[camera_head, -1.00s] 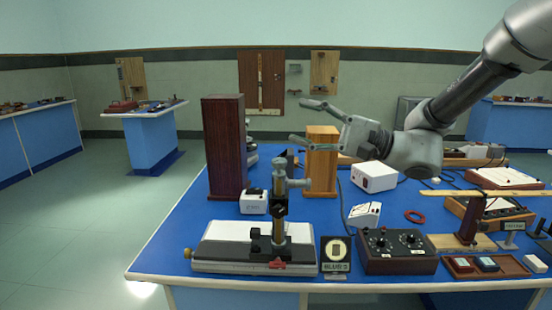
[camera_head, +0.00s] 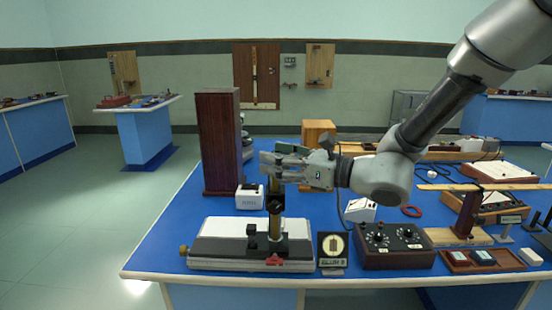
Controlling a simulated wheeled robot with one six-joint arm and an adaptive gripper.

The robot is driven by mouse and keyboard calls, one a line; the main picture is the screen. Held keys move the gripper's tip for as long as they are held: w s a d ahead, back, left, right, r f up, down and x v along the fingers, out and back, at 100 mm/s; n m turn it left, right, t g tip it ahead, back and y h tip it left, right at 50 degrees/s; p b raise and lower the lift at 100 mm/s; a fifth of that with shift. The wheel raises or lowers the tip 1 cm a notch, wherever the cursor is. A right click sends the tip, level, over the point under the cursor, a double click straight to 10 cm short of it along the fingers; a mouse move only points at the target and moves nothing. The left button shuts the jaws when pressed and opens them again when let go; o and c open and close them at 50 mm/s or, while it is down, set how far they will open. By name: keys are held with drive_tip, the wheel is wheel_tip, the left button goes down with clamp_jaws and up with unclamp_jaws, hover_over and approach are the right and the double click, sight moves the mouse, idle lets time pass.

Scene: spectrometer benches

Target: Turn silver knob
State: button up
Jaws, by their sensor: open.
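A measuring instrument with a pale base (camera_head: 222,240) and an upright dark and brass column (camera_head: 275,225) stands at the front left of the blue bench. The silver head at the top of this column is largely hidden behind my gripper now. My gripper (camera_head: 268,167) points left at the height of that head, its fingers overlapping it in the picture. The jaws are open. I cannot tell whether the fingers touch the silver part or stand in front of it. A small brass-coloured knob (camera_head: 183,250) shows at the base's left end.
A tall dark wooden block (camera_head: 219,140) stands just behind and left of my gripper, with a small white box (camera_head: 249,196) beside it. The floor at left is clear.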

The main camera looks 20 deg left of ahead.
drive_tip(key=shift+a, duration=0.25)
drive_tip(key=shift+c, duration=0.2)
drive_tip(key=c, duration=1)
drive_tip(key=shift+w+g, duration=0.1)
drive_tip(key=shift+g, duration=0.2)
